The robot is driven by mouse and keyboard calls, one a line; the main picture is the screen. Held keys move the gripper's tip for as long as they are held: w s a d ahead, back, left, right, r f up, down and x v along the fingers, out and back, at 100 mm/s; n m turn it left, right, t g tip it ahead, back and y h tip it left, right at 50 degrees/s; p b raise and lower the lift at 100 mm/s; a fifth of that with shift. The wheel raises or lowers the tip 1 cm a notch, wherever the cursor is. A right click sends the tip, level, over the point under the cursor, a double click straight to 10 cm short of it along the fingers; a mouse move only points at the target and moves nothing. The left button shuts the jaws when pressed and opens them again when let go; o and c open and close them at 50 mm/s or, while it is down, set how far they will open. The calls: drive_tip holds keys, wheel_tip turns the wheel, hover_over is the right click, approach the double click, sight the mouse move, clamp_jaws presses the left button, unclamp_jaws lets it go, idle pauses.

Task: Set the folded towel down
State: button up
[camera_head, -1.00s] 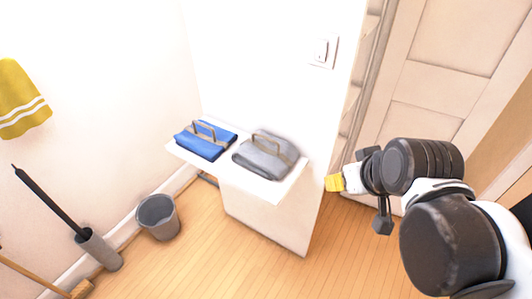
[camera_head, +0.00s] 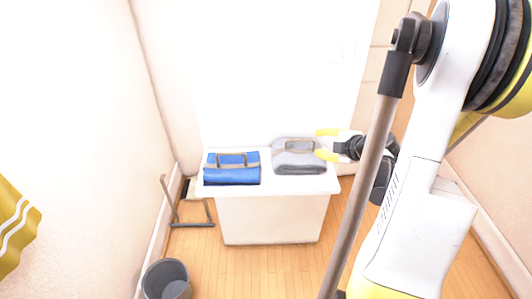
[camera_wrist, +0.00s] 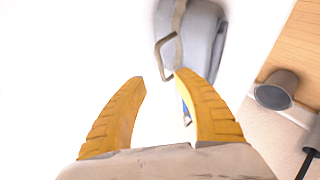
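A folded grey towel (camera_head: 299,164) with a beige handle-like loop on top lies at the right of a white shelf top (camera_head: 268,186). A folded blue towel (camera_head: 231,176) with a similar loop lies to its left. My gripper (camera_head: 322,144) is at the right side of the grey towel, with its yellow fingers apart and nothing between them. In the wrist view, the fingertips (camera_wrist: 160,77) are just short of the grey towel's loop (camera_wrist: 167,56); I cannot tell whether they touch it. The grey towel (camera_wrist: 203,36) shows beyond them, and the right finger mostly hides the blue one.
A grey bucket (camera_head: 167,281) stands on the wooden floor at lower left. A yellow towel with white stripes (camera_head: 14,226) hangs on the left wall. A white wall rises behind the shelf. My arm covers much of the right side.

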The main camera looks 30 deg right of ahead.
sight(303, 141)
drive_tip(key=x, duration=0.1)
drive_tip(key=b+x, duration=0.1)
drive_tip(key=x, duration=0.1)
drive_tip(key=b+x, duration=0.1)
drive_tip(key=x, duration=0.1)
drive_tip(key=shift+d+f, duration=0.3)
drive_tip(key=b+x, duration=0.1)
drive_tip(key=x, duration=0.2)
drive_tip(key=a+b+x, duration=0.1)
drive_tip(key=x, duration=0.1)
drive_tip(key=shift+w+b, duration=0.35)
drive_tip(key=shift+w, duration=0.05)
drive_tip(key=shift+r, duration=0.1)
clamp_jaws()
